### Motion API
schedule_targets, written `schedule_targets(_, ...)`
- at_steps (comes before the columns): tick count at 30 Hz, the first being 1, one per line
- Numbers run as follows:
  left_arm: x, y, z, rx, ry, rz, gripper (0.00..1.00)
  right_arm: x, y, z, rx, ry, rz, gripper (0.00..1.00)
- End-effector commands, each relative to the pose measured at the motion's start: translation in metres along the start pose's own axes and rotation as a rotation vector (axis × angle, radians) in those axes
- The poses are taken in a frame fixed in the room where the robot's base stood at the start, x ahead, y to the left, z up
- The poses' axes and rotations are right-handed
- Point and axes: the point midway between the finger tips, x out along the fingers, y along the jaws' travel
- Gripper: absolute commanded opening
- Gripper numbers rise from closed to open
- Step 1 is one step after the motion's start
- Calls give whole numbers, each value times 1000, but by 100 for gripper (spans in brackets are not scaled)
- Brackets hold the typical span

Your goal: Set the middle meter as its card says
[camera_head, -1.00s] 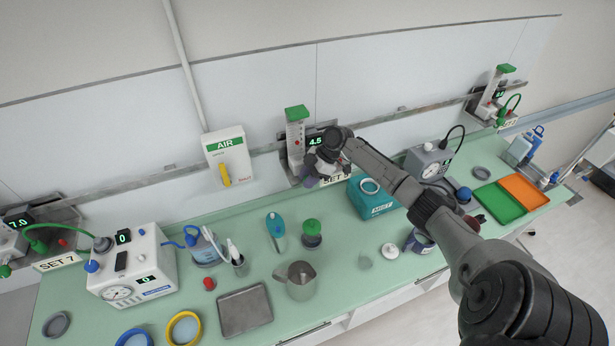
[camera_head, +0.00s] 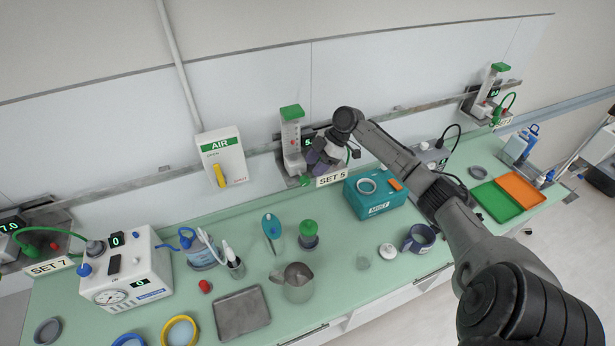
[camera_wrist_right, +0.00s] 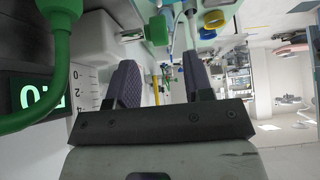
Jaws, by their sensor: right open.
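The middle meter (camera_head: 292,135) hangs on the wall rail, with a green top and a clear scaled tube. Its lit display (camera_head: 308,142) begins with 5; the rest is hidden by my gripper. Its card (camera_head: 331,180) reads SET 5. My right gripper (camera_head: 320,160) is at the meter's lower right, just above the card. In the wrist view, the fingers of my right gripper (camera_wrist_right: 160,85) are apart with nothing held between them. A green hose (camera_wrist_right: 58,75) crosses the lit display (camera_wrist_right: 40,97) there, so its digits are partly covered. My left gripper is not in view.
A teal MIST box (camera_head: 375,208) stands on the counter below right of the gripper. The AIR wall box (camera_head: 221,142) is left of the meter. Other meters hang at far left (camera_head: 25,235) and far right (camera_head: 490,100). A jug (camera_head: 297,285) stands on the counter.

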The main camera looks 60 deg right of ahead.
Motion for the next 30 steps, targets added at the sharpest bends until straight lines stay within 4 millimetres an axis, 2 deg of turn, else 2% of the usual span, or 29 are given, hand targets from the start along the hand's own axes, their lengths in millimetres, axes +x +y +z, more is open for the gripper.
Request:
schedule_targets(6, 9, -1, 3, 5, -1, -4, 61, -39, 0, 1, -1, -2, 2, 47)
schedule_targets(12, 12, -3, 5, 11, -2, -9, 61, -63, 0, 1, 0, -1, 0, 47)
schedule_targets(19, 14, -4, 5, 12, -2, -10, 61, -74, 0, 0, 0, 0, -1, 47)
schedule_targets(30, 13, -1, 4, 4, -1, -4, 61, -74, 0, 0, 0, 0, -1, 47)
